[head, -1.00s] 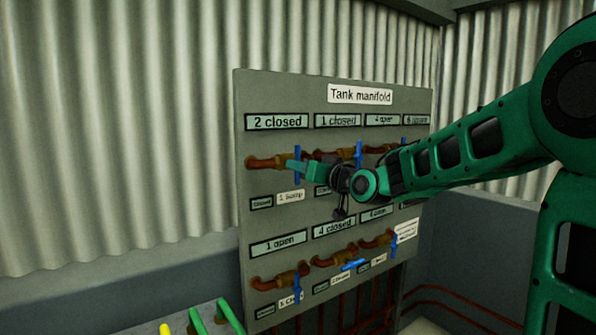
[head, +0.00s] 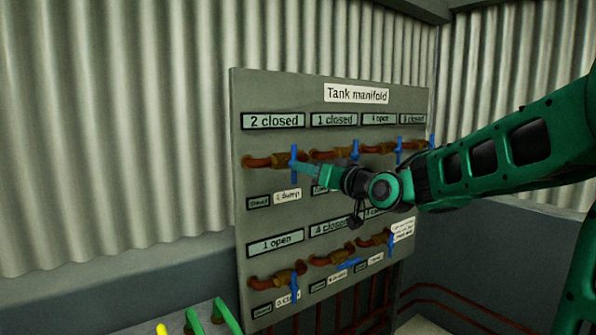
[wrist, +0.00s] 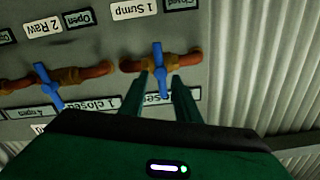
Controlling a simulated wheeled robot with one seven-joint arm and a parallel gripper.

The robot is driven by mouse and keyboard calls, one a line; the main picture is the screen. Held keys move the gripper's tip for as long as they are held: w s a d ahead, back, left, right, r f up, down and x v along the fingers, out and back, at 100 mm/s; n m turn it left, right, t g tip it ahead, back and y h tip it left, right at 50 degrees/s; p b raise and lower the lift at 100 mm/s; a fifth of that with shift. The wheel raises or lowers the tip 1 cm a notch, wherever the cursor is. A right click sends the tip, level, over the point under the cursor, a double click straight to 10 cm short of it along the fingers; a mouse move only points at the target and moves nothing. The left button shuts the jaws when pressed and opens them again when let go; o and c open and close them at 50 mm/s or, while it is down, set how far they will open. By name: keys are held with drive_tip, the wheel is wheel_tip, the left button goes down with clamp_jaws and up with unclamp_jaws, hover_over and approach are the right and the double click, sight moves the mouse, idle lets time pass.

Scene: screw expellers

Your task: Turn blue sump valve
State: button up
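The blue sump valve handle (head: 294,162) stands upright on a rusty brown pipe, top left on the panel. The label "1 Sump" (head: 287,195) is below it, and the sign above reads "2 closed" (head: 276,121). In the wrist view, which is upside down, the blue handle (wrist: 158,58) lies across its pipe. My gripper (head: 308,172) is just right of the handle in the head view. In the wrist view its two green fingers are apart (wrist: 160,80), one on each side of the handle's end. I cannot tell whether they touch it.
The grey Tank manifold panel (head: 258,222) carries several other blue-handled valves close by. The neighbouring Raw valve handle (wrist: 47,86) is left of my fingers in the wrist view. Green levers (head: 228,316) stand at the bottom left. Corrugated walls (head: 120,120) enclose the corner.

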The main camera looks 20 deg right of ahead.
drive_tip(key=shift+v, duration=2.5)
drive_tip(key=v, duration=0.8)
